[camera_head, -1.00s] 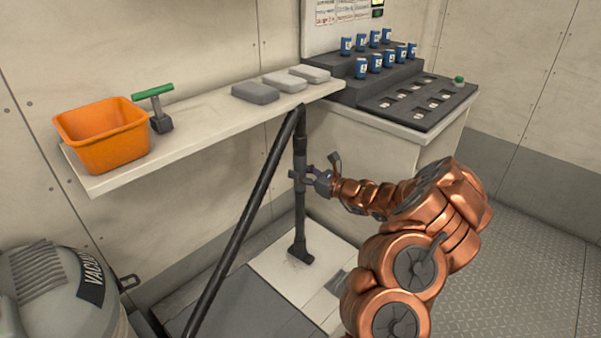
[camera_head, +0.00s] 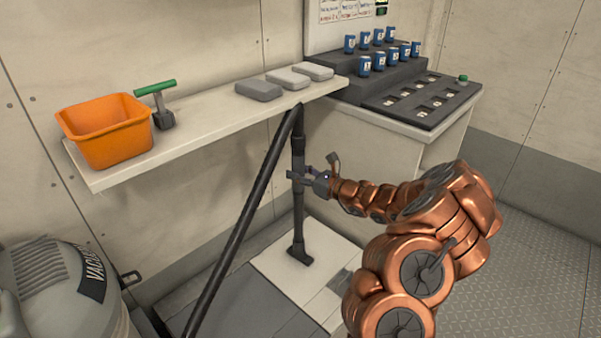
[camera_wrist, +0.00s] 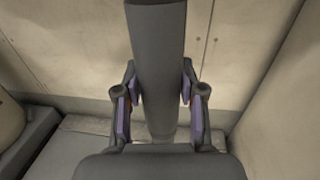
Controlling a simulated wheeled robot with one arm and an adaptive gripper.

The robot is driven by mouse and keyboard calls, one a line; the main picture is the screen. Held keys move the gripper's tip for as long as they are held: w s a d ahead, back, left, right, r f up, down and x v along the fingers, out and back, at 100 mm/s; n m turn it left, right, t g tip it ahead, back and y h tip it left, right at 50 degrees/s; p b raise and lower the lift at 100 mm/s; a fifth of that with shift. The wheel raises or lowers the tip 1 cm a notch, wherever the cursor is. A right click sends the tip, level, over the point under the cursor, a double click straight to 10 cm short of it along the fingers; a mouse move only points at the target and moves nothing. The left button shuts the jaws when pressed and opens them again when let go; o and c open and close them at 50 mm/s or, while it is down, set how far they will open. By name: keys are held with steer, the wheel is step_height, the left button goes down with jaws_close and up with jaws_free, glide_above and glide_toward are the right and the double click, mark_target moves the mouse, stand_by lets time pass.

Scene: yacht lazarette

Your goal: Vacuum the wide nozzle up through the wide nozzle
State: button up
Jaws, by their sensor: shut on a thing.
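The vacuum wand is a dark upright tube (camera_head: 298,217) below the shelf in the head view. Its wide nozzle (camera_head: 300,254) is at its lower end, down at the white floor panel (camera_head: 325,285). My gripper (camera_head: 300,176) is shut on the wand's tube at mid height. In the wrist view the tube (camera_wrist: 160,70) stands between the two purple-padded fingers of my gripper (camera_wrist: 160,108). A black hose (camera_head: 242,225) slopes down to the left from the wand's top. The grey vacuum (camera_head: 50,300) stands at the lower left.
A shelf (camera_head: 205,125) above the hose holds an orange bin (camera_head: 108,145), a green-handled tool (camera_head: 160,104) and several grey blocks (camera_head: 258,90). A counter at the right carries a black stepped rack (camera_head: 400,95) with several blue cans (camera_head: 380,60). Chequered floor (camera_head: 525,270) is open at right.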

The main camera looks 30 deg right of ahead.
steer(key=shift+s+a+b, duration=0.2)
steer(key=shift+a+b, duration=0.1)
steer(key=shift+a, duration=0.45)
steer(key=shift+s+a+b, duration=0.2)
steer(key=shift+a+b, duration=0.05)
steer(key=shift+a, duration=0.5)
stand_by(0.3)
steer(key=shift+r+p, duration=1.7)
steer(key=shift+r, duration=0.7)
steer(key=s+a+p+v, duration=0.1)
steer(key=p+v, duration=0.4)
steer(key=v, duration=0.9)
steer(key=shift+a, duration=0.45)
stand_by(0.4)
steer(key=shift+w+f, duration=0.1)
